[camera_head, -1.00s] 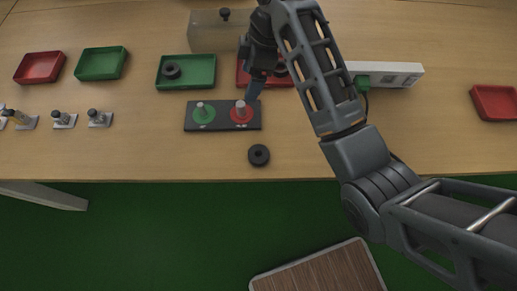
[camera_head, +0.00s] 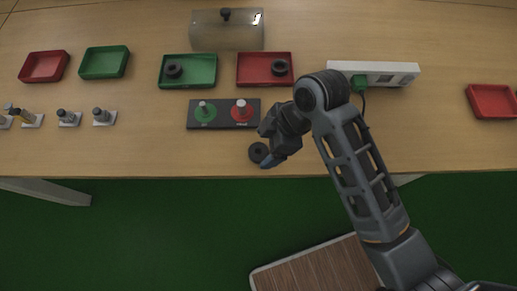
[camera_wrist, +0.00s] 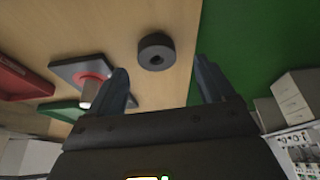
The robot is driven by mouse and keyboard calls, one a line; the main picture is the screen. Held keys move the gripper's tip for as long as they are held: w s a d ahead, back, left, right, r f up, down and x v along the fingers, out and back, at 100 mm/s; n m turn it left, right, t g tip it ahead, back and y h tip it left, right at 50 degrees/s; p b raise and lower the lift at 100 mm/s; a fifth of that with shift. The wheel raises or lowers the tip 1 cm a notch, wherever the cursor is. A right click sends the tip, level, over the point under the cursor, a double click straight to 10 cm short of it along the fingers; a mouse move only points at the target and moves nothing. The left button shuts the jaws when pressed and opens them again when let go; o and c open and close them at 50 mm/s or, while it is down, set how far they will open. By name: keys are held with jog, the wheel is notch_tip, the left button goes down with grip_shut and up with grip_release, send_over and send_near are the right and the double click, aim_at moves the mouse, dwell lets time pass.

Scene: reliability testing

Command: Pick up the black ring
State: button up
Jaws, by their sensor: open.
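A black ring (camera_head: 257,151) lies flat on the wooden table close to its front edge. In the wrist view the black ring (camera_wrist: 156,52) sits ahead of and between the two spread fingers. My gripper (camera_head: 267,152) is open and empty, right beside the ring in the head view and partly covering its right side. In the wrist view my gripper (camera_wrist: 165,85) shows both fingers apart, with nothing between their tips. Two other black rings lie in trays: one in the green tray (camera_head: 204,82) and one in the red tray (camera_head: 246,80).
A dark plate (camera_head: 224,122) with a green-based and a red-based peg stands just behind the ring. A white power strip (camera_head: 398,73) with a green plug and cable lies to the right. A clear box (camera_head: 226,38) stands at the back.

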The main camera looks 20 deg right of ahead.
aim_at(261, 152)
jog(key=shift+x, duration=1.85)
jog(key=shift+w, duration=0.15)
jog(key=shift+c, duration=0.3)
jog(key=c, duration=1)
